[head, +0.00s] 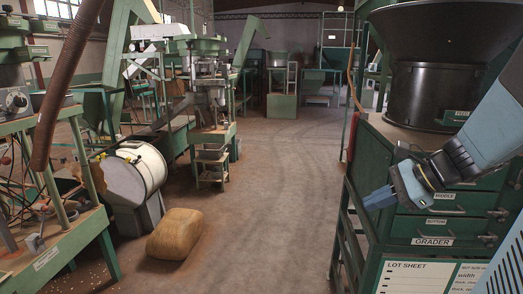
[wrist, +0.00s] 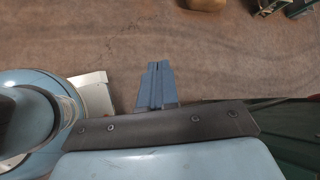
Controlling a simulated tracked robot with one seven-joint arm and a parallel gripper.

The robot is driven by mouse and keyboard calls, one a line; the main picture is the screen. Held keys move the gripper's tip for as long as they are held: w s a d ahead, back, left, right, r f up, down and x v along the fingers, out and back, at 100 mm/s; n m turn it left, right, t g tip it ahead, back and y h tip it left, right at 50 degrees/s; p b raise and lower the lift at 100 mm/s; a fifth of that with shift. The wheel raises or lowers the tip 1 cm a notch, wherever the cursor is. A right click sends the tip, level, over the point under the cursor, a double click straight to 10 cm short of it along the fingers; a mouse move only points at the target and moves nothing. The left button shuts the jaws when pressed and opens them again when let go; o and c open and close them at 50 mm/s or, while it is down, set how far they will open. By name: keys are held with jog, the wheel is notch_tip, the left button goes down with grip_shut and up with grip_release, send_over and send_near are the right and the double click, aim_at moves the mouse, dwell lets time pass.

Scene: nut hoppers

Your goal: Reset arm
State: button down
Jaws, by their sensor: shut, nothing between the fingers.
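My arm comes in from the right edge in the head view, in front of the green grader cabinet (head: 435,229). My gripper (head: 368,203) points left and a little down, beside the cabinet's drawers. In the wrist view my gripper's blue fingers (wrist: 157,66) lie together above the brown floor, with nothing between them. My gripper is shut and empty. My arm hides part of the drawer fronts.
A black hopper (head: 425,75) stands on the cabinet, and a lot sheet (head: 415,277) hangs below. A tan sack (head: 175,234) lies on the floor at left, near a white drum (head: 137,172). Green machines (head: 205,95) line the left. The middle aisle (head: 275,200) is clear.

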jog(key=s+a+r+n+h, duration=0.1)
jog(key=s+n+h, duration=0.3)
jog(key=n, duration=0.5)
jog(key=s+a+r+n+h, duration=0.1)
jog(key=s+r+n+h, duration=0.3)
jog(key=n, duration=0.5)
jog(key=shift+s+a+r+t, duration=0.2)
jog(key=shift+s+t, duration=0.05)
jog(key=shift+t, duration=0.15)
jog(key=c, duration=1.8)
grip_release()
